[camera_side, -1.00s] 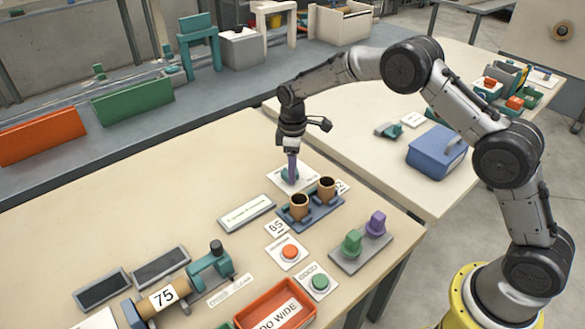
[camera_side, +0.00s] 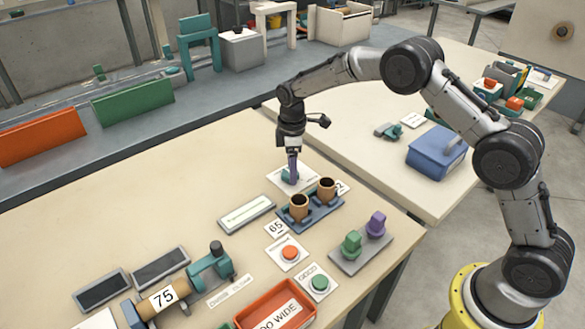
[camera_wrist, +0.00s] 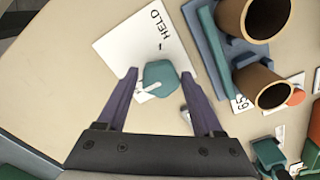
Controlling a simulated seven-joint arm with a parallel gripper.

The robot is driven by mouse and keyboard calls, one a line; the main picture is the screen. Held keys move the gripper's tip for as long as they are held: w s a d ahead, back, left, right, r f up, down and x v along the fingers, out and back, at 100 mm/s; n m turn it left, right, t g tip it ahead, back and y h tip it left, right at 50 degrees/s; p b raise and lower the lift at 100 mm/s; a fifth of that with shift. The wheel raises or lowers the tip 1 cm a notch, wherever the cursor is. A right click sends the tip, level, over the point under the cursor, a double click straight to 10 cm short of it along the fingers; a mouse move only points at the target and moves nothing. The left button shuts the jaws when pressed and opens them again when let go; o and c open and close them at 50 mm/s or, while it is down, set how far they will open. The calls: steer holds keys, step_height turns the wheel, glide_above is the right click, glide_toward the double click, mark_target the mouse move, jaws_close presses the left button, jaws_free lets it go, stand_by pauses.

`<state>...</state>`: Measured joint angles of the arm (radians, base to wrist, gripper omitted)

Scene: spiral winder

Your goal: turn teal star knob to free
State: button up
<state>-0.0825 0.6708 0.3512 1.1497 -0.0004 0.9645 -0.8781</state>
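The teal star knob (camera_wrist: 160,76) sits on a white plate (camera_wrist: 118,48) on the bench. The word HELD is printed on the plate beyond the knob in the wrist view. A white pointer on the knob points to the lower left there. Any other marking on the plate is hidden. My gripper (camera_wrist: 159,74) has purple fingers, one on each side of the knob, with a narrow gap showing at each side. In the side view, my gripper (camera_side: 292,175) points straight down over the knob, which is mostly hidden behind the fingers.
A blue rack with two brown cups (camera_side: 300,207) stands close beside the plate. A grey display strip (camera_side: 247,214) lies in front. Orange (camera_side: 289,253) and green (camera_side: 319,283) buttons and a stand with green and purple knobs (camera_side: 360,242) are nearer.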

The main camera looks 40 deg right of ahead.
steer(key=shift+o, duration=1)
steer(key=shift+s, duration=0.1)
step_height(320, 180, up, 14)
